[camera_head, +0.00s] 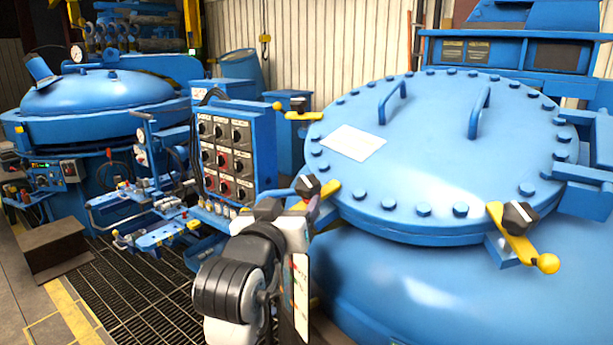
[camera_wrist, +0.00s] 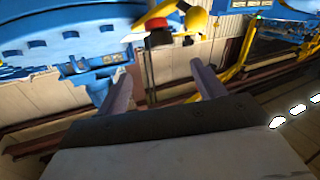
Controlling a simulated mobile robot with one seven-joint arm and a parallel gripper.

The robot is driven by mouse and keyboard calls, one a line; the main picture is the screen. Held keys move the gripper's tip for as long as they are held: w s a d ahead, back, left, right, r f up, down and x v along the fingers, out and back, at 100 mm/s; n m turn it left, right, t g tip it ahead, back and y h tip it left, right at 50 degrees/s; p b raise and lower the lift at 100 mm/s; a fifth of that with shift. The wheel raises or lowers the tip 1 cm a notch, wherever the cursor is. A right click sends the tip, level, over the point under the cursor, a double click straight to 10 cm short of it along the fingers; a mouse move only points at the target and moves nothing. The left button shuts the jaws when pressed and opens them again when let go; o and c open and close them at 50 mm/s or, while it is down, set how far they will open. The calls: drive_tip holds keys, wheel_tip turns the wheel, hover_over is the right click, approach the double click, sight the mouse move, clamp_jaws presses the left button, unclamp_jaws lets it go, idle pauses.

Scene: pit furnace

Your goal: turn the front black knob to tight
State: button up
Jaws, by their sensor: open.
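A black knob (camera_head: 308,185) sits on a yellow lever at the near left rim of the big round blue lid (camera_head: 450,150). A second black knob (camera_head: 520,215) sits on a yellow lever with a ball end at the lid's near right rim. My gripper (camera_head: 316,209) is close by the near left knob, and my wrist partly hides that area. In the wrist view my gripper (camera_wrist: 159,68) is open, with nothing between its two fingers. A dark knob with red (camera_wrist: 158,38) and a yellow lever show just beyond the fingertips, apart from them.
A blue control panel (camera_head: 225,150) with several black and red knobs stands left of my arm. Another yellow lever (camera_head: 303,116) is at the lid's far left. Two blue handles (camera_head: 392,100) rise from the lid. A second blue vessel (camera_head: 95,95) stands far left, beyond a floor grating.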

sight(305, 183)
drive_tip(key=p+x, duration=0.3)
drive_tip(key=x, duration=0.7)
drive_tip(key=shift+x, duration=0.75)
drive_tip(key=shift+a, duration=0.1)
drive_tip(key=shift+c, duration=0.3)
drive_tip(key=shift+f, duration=0.1)
drive_tip(key=c, duration=0.9)
